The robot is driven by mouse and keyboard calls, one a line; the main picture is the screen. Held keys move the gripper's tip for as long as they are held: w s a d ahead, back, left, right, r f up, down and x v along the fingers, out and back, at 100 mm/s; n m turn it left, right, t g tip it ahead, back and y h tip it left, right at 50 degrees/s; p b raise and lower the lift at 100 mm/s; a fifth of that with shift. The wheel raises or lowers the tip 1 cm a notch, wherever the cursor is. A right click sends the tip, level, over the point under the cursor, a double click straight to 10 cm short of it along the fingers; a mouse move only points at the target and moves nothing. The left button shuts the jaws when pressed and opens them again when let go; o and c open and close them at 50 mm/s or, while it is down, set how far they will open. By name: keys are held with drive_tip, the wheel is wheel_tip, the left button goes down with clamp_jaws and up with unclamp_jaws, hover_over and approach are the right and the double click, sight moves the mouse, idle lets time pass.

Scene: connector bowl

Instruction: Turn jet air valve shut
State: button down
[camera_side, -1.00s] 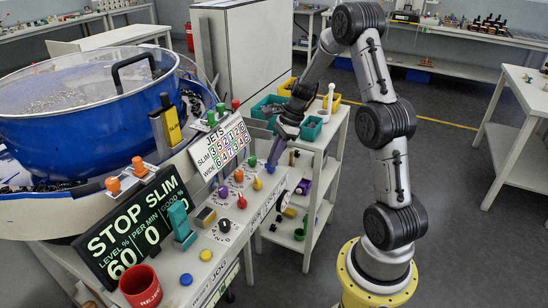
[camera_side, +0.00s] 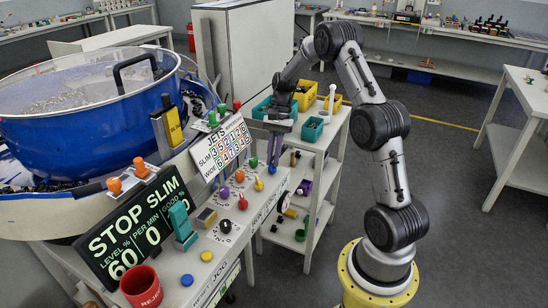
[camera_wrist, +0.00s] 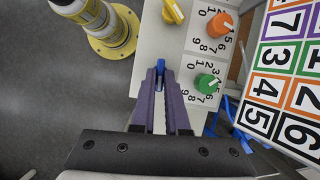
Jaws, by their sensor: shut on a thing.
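A small blue valve handle (camera_wrist: 160,66) shows between my fingertips at the edge of the white panel. It also shows in the side view (camera_side: 272,170), at the far end of the row of knobs. My gripper (camera_wrist: 160,80) is shut on this blue handle, with its purple-grey fingers close together. In the side view my gripper (camera_side: 274,160) points down over the far end of the panel. The fingers hide part of the handle, so I cannot tell its exact angle.
Beside the handle are numbered dials with a green knob (camera_wrist: 207,83) and an orange knob (camera_wrist: 220,23). A yellow lever (camera_wrist: 172,10) is close by. The JETS number board (camera_side: 222,143) stands behind. A shelf cart with teal bins (camera_side: 312,128) is at the right.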

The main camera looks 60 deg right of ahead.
drive_tip(key=n, duration=0.2)
drive_tip(key=n+g, duration=0.1)
drive_tip(key=shift+w+n, duration=0.2)
drive_tip(key=shift+n, duration=0.2)
drive_tip(key=shift+a+n+g+h, duration=0.1)
drive_tip(key=shift+n+g+h, duration=0.6)
drive_tip(key=shift+n, duration=1.2)
drive_tip(key=shift+w+g, duration=0.1)
drive_tip(key=shift+g, duration=0.2)
drive_tip(key=c, duration=0.9)
unclamp_jaws()
drive_tip(key=shift+r, duration=0.1)
drive_tip(key=v, duration=1.3)
drive_tip(key=shift+r, duration=0.3)
